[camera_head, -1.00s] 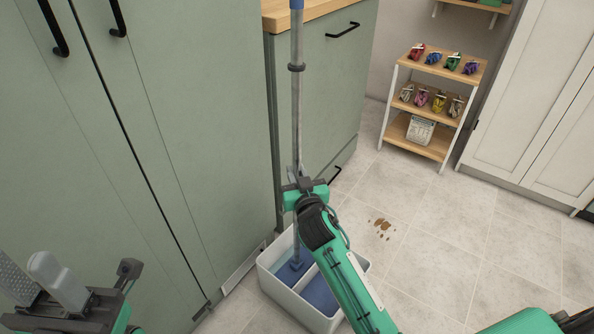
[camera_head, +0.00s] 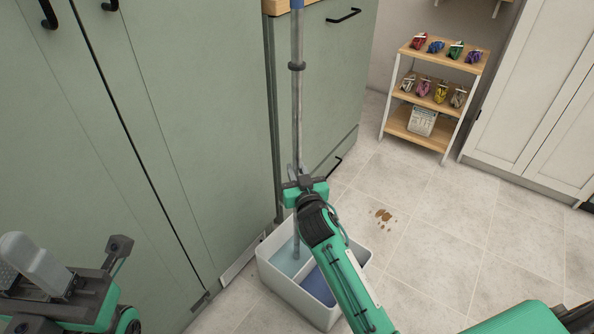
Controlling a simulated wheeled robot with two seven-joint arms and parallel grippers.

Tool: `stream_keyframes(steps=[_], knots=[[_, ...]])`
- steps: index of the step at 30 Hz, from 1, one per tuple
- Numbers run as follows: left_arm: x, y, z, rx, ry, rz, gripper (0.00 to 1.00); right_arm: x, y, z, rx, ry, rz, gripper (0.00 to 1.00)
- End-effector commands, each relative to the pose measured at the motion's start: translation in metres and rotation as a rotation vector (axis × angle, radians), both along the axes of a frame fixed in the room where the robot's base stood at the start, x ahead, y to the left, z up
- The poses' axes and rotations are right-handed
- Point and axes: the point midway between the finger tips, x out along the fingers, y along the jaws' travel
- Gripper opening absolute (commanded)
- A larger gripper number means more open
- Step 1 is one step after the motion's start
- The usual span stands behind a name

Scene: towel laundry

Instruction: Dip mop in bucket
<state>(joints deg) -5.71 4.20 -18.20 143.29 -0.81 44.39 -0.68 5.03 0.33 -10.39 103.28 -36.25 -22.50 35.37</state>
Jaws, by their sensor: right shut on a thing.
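A mop with a long grey pole (camera_head: 297,110) stands nearly upright in front of the green cabinets. My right gripper (camera_head: 299,180) is shut on the lower pole. A white bucket (camera_head: 278,288) with two compartments stands on the floor below it. The pole goes down into the left compartment, which holds pale blue water (camera_head: 287,260). The mop head does not show clearly; it seems to be under the water. The right compartment shows darker blue and is partly covered by my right arm. My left gripper (camera_head: 72,275) is at the lower left, away from the mop; its jaws are unclear.
Green cabinets (camera_head: 190,130) stand close to the left of and behind the bucket. A brown stain (camera_head: 383,215) lies on the tiled floor to the right. A wooden shelf rack (camera_head: 432,95) and white cabinets (camera_head: 537,100) stand farther back.

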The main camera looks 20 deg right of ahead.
Motion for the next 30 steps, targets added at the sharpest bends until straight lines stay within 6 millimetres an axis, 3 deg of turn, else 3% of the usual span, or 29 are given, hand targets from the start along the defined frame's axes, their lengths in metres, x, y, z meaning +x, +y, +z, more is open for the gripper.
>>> stream_keyframes(steps=[24,30], knots=[[0.000,0.000,-0.024,0.000,0.000,0.000,0.36,0.000,0.000,-0.032,0.001,-0.002,0.000,0.00],[0.000,0.000,-0.022,0.000,0.000,0.000,0.36,0.000,0.000,-0.030,0.000,-0.002,0.000,0.00]])
